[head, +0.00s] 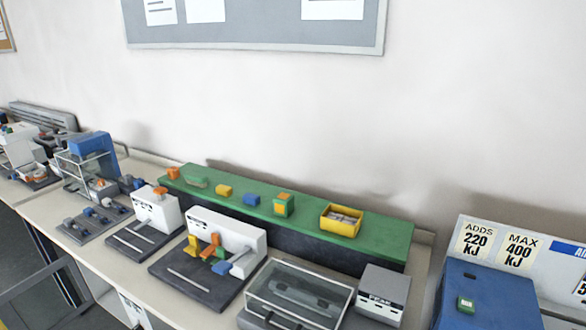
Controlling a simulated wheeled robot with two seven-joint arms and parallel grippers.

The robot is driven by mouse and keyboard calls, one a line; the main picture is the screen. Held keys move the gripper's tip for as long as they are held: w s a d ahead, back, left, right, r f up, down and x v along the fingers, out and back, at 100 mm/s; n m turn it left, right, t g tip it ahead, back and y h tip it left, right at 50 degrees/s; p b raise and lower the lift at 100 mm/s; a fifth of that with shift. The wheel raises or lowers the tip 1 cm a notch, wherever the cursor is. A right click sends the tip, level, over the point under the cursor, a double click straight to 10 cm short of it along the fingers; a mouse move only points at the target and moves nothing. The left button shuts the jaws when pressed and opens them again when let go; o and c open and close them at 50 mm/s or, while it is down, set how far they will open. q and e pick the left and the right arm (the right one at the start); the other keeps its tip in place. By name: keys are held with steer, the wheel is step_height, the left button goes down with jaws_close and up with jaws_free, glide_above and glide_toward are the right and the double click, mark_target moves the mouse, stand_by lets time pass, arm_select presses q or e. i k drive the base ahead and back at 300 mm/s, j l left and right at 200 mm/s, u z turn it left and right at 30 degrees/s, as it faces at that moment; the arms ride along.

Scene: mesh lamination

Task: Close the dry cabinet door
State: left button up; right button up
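I cannot pick out the dry cabinet or its door with certainty in the head view. A blue box-like unit (486,299) stands at the lower right, cut off by the bottom edge. Neither of my grippers is in view.
A long bench (72,243) runs along the wall with several small machines. A green shelf (300,214) carries coloured blocks and a yellow bin (340,222). A clear-covered case (300,292) sits at the front. Signs (473,241) stand behind the blue unit.

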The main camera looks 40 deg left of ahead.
mark_target(9, 316)
steer(key=k+j, duration=0.2)
steer(key=j, duration=0.4)
steer(key=k+j+z, duration=0.1)
steer(key=j, duration=0.5)
steer(key=k+j, duration=0.3)
steer(key=j, duration=0.3)
steer(key=k+j, duration=0.2)
steer(key=j, duration=0.35)
steer(key=k+j+z, duration=0.1)
steer(key=k+j, duration=0.15)
steer(key=j, duration=0.35)
steer(key=k+j, duration=0.2)
steer(key=j, duration=0.35)
steer(key=k+j+z, duration=0.1)
steer(key=k+j, duration=0.15)
steer(key=j, duration=0.35)
steer(key=k+j, duration=0.25)
steer(key=j, duration=0.25)
steer(key=k+j, duration=0.15)
steer(key=j, duration=0.25)
steer(key=k+j, duration=0.15)
steer(key=j, duration=0.25)
steer(key=k+j, duration=0.15)
steer(key=j, duration=0.25)
steer(key=k+j+z, duration=0.1)
steer(key=j, duration=0.3)
steer(key=k+j, duration=0.2)
steer(key=j, duration=0.2)
